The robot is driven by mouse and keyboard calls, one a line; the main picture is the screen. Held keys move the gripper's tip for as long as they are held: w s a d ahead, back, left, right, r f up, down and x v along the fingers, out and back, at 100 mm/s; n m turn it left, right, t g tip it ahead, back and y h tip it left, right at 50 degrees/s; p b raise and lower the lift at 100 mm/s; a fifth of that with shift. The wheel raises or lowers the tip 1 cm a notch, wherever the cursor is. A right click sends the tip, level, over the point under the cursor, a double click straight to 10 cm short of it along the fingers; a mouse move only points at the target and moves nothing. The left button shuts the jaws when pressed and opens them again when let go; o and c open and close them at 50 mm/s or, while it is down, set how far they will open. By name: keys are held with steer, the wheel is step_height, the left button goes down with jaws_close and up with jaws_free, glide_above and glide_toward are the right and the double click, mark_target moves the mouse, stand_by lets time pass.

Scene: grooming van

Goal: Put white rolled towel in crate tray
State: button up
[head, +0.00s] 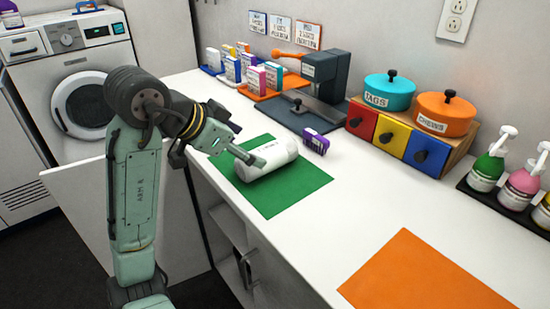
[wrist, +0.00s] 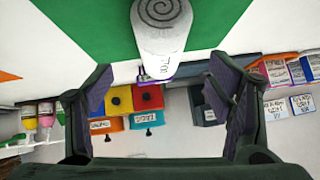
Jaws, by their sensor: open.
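The white rolled towel (head: 272,160) lies on its side on a green mat (head: 300,190) on the white counter. My gripper (head: 240,150) is at the towel's near left, with one dark finger in front of it in the head view. In the wrist view the towel (wrist: 160,35) shows its spiral end and printed label at top centre. The fingers of my gripper (wrist: 162,75) are spread wide to either side, with nothing held. The head view does not show clearly whether a finger touches the towel. I cannot make out a crate tray in either view.
A small purple box (head: 316,141) stands just behind the towel. Behind are a dark press-like stand (head: 322,75), coloured drawers (head: 392,137) with lidded pots, and pump bottles (head: 488,165) at right. An orange mat (head: 420,275) lies bare at front right, with clear counter between the mats.

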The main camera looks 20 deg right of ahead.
mark_target(268, 156)
steer(key=p+x, duration=0.1)
steer(key=x, duration=0.8)
steer(key=shift+w+d+f, duration=0.15)
steer(key=shift+d+f, duration=0.05)
steer(key=shift+d, duration=0.05)
steer(key=shift+c, duration=0.5)
steer(key=c, duration=1.3)
steer(key=shift+r, duration=0.15)
